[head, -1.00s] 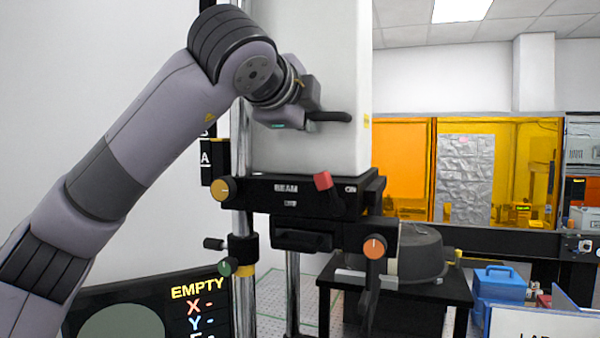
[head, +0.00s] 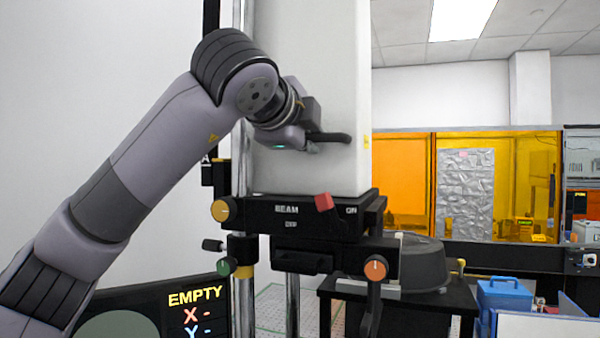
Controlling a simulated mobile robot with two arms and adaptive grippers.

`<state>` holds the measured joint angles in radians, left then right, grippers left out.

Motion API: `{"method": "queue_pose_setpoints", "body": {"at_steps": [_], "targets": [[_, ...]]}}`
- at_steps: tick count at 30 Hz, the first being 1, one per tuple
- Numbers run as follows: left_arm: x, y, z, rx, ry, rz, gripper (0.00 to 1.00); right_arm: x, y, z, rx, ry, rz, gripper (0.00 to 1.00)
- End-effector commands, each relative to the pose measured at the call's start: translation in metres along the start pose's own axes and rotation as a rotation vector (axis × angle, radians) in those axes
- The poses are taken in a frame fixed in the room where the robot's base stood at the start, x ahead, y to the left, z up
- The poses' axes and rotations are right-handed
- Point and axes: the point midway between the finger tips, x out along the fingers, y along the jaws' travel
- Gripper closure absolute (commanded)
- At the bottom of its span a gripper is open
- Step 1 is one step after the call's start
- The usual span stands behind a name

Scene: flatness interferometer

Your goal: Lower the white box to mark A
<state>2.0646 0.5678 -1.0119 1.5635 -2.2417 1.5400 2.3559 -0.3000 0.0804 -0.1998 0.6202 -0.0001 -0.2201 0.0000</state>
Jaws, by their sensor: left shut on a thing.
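The white box (head: 312,60) is a tall white housing on a black carriage (head: 290,212) labelled BEAM, in front of upright metal rails. My left gripper (head: 322,139) is shut on the black handle (head: 338,137) on the box's front. Mark A (head: 205,160) is a white letter on a black strip (head: 210,100) left of the box. A black block beside the strip overlaps it near the letter, so the exact alignment is hard to tell. The top of the box is out of frame. My right gripper is not in view.
A red-tipped lever (head: 324,202), a yellow knob (head: 222,210), a green knob (head: 224,266) and an orange knob (head: 376,268) sit around the carriage. A screen (head: 195,298) reads EMPTY at lower left. A dark table (head: 440,300) and a blue box (head: 504,294) stand to the right.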

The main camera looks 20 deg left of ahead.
Motion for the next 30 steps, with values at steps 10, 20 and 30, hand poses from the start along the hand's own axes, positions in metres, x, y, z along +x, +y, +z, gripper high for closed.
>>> {"method": "queue_pose_setpoints", "body": {"at_steps": [10,20,30], "targets": [[-0.0004,-0.0001,0.0,0.0,0.0,-0.003,1.0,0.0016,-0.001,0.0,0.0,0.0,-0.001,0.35],[0.0,0.0022,0.0,0.0,0.0,-0.004,1.0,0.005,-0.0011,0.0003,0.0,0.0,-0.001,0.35],[0.0012,0.006,-0.0002,0.0,0.0,0.0,1.0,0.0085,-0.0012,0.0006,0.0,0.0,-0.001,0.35]]}}
